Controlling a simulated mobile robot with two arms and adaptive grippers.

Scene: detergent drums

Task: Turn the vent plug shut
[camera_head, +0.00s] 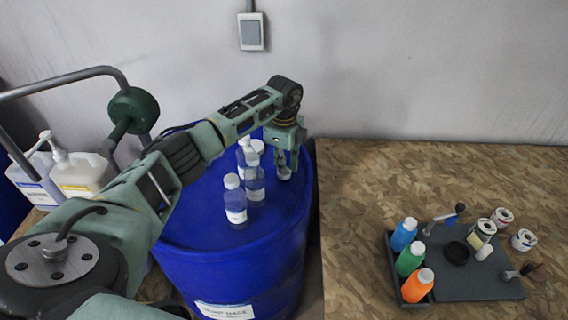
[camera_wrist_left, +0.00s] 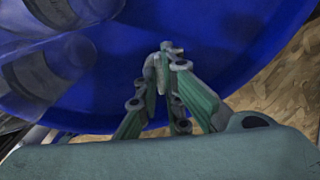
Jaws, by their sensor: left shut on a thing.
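A blue drum (camera_head: 275,228) stands upright at the middle of the head view, and its blue top (camera_wrist_left: 120,95) fills much of the left wrist view. My left gripper (camera_head: 286,172) points down onto the drum's top near its right back edge. It is shut on a small pale plug, the vent plug (camera_head: 284,174), which its fingers mostly hide. In the left wrist view the gripper's fingertips (camera_wrist_left: 165,62) close around the grey-white plug (camera_wrist_left: 172,48). I cannot tell how far the plug is turned. My right gripper is not in view.
Several clear bottles with white caps (camera_head: 235,200) stand on the drum, just left of my gripper. A dark tray (camera_head: 470,289) with coloured bottles and small tools lies on the patterned board at right. White pump jugs (camera_head: 82,175) stand at left.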

